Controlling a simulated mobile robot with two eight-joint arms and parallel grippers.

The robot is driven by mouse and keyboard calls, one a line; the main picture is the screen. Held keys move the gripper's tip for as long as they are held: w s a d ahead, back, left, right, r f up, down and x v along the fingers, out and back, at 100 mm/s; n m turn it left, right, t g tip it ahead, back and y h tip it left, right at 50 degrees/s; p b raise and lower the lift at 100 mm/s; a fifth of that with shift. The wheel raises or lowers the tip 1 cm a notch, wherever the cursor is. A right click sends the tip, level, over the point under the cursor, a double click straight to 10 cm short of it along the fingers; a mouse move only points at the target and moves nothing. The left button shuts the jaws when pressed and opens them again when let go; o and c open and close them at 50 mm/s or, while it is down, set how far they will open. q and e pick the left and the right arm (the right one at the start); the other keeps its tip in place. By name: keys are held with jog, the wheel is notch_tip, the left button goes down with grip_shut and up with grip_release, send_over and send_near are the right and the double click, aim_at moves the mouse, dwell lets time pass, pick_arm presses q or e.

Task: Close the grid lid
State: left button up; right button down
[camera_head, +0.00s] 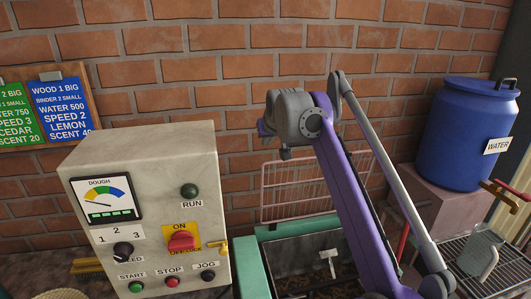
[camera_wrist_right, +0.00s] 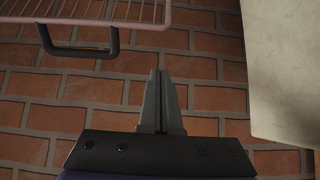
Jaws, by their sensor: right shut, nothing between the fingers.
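The grid lid (camera_head: 283,190) is a pinkish wire grid standing open and upright behind the green-rimmed trough (camera_head: 250,268), near the brick wall. My purple right arm covers part of it. In the right wrist view the grid lid (camera_wrist_right: 90,12) shows at the upper left, with a dark bar handle (camera_wrist_right: 80,50) on its edge. My right gripper (camera_head: 285,153) is near the lid's upper left edge in the head view. In the wrist view the right gripper (camera_wrist_right: 160,75) is shut and empty, apart from the handle and lid. My left gripper is not in view.
A pale control box (camera_head: 155,160) stands left of the trough; its side (camera_wrist_right: 288,65) shows in the wrist view. The trough holds dark material and a small white piece (camera_head: 329,256). A blue water barrel (camera_head: 463,130) and a metal jug (camera_head: 482,250) are at the right.

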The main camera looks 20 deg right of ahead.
aim_at(265, 162)
jog(key=x, duration=1)
jog(key=shift+s+f+b, duration=0.2)
jog(key=shift+s+b, duration=0.5)
jog(key=shift+s, duration=1.45)
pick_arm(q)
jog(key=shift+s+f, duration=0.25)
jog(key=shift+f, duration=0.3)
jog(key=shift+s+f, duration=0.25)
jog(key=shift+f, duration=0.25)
